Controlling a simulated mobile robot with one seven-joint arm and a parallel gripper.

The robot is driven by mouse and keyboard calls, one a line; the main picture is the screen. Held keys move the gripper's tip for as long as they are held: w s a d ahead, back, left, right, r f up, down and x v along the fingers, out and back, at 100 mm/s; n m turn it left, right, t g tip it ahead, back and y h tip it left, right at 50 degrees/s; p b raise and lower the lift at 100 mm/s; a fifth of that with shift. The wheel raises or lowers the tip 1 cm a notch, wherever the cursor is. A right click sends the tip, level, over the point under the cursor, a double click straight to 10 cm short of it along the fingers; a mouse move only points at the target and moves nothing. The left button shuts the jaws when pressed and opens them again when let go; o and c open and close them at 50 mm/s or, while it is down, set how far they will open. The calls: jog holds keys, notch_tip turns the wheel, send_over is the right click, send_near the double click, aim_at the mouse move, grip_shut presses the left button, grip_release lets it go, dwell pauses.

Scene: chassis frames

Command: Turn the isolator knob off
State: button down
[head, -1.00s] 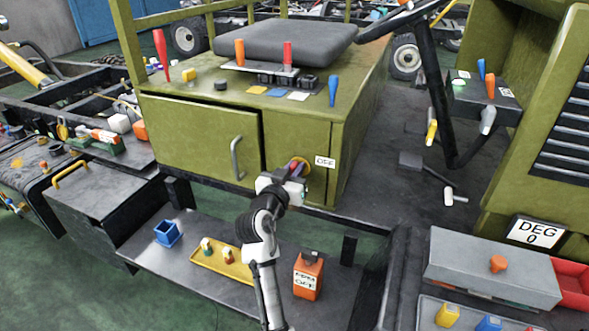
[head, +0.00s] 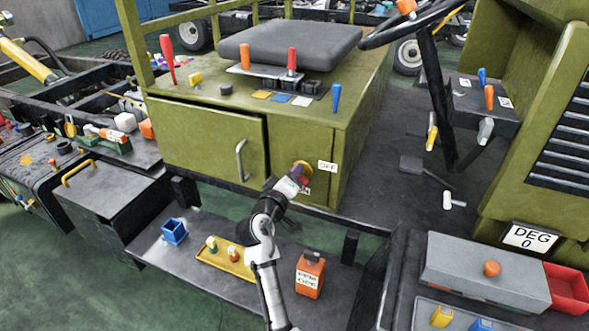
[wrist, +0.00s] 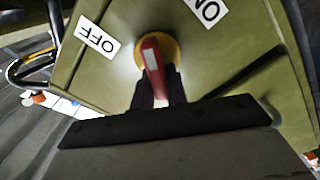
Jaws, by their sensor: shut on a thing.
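The isolator knob is a red handle on a round yellow base (head: 302,167), on the front of the olive cabinet (head: 318,150). In the wrist view the red handle (wrist: 152,55) stands between the two dark fingers of my gripper (wrist: 158,92), which is shut on it. An OFF label (wrist: 97,40) lies to the left of the knob there, and an ON label (wrist: 207,8) to the upper right. In the head view my gripper (head: 297,178) partly hides the knob; the OFF label (head: 327,166) is just right of it.
A grey door handle (head: 241,160) sticks out left of the knob. Below my arm, a low shelf holds a blue box (head: 174,231), a yellow tray (head: 240,268) and an orange box (head: 310,275). A black seat (head: 288,50) and several levers are above.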

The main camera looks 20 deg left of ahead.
jog(key=n+p, duration=0.2)
jog(key=n, duration=0.2)
jog(key=shift+a+f, duration=0.15)
jog(key=shift+f+n+p, duration=0.25)
jog(key=shift+n+p, duration=0.7)
jog(key=shift+n, duration=0.55)
jog(key=c, duration=1.4)
grip_release()
jog(key=shift+f, duration=0.1)
jog(key=s+b, duration=0.3)
jog(key=s, duration=1)
jog(key=shift+s+a+b, duration=0.25)
jog(key=shift+s+b, duration=0.1)
jog(key=shift+s, duration=0.05)
